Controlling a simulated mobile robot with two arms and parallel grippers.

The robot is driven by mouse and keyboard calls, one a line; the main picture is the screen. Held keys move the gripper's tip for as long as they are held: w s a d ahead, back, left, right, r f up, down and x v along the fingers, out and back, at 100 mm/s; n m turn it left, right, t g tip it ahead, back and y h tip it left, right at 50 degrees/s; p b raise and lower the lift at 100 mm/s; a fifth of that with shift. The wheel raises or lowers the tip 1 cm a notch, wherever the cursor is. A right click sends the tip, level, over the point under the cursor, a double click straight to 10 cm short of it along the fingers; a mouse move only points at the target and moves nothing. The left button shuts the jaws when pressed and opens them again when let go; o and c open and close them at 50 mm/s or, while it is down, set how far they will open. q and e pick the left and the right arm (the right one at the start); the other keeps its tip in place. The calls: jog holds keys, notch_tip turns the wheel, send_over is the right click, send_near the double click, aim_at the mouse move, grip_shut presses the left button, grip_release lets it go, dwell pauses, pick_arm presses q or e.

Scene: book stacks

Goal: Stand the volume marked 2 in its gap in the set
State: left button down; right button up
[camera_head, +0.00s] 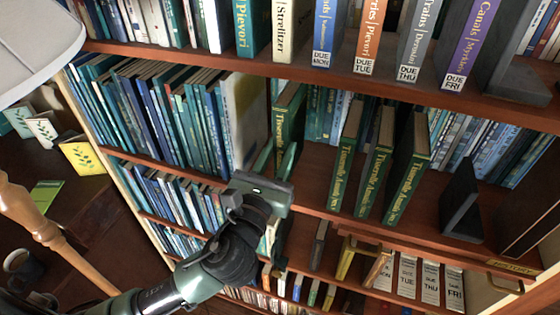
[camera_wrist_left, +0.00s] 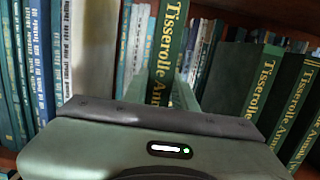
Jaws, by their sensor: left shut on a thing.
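My left gripper (camera_head: 278,165) is shut on a green book with gold lettering, "Tisserolle Annals" (camera_head: 287,115), gripping the lower part of its spine end. The held book also shows in the left wrist view (camera_wrist_left: 166,50), between the fingers. Its lower end is hidden and I cannot read a number on it. Three matching green volumes stand to its right on the same shelf: one nearest (camera_head: 346,160), a middle one (camera_head: 375,170) and a far one (camera_head: 409,175). A stretch of shelf separates the held book from them. My right gripper is out of view.
A pale panel (camera_head: 247,115) and a row of blue-green books (camera_head: 150,105) stand left of the held book. A black bookend (camera_head: 460,205) stands at the right. Labelled books (camera_head: 325,35) fill the shelf above. A lamp shade (camera_head: 40,40) is at the upper left.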

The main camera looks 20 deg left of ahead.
pick_arm(q)
jog(key=shift+f, duration=1.65)
jog(key=shift+f, duration=0.1)
jog(key=c, duration=1.1)
grip_release()
jog(key=shift+f, duration=0.1)
jog(key=shift+s+a+f+b, duration=0.2)
jog(key=shift+s+b, duration=0.45)
jog(key=shift+s, duration=1.35)
jog(key=shift+s+d+f+b, duration=0.1)
jog(key=shift+s+f+b, duration=0.35)
jog(key=shift+s, duration=1.55)
jog(key=shift+s+a+f+b, duration=0.15)
jog(key=shift+s+b, duration=0.65)
jog(key=shift+s, duration=1.2)
jog(key=shift+r, duration=0.1)
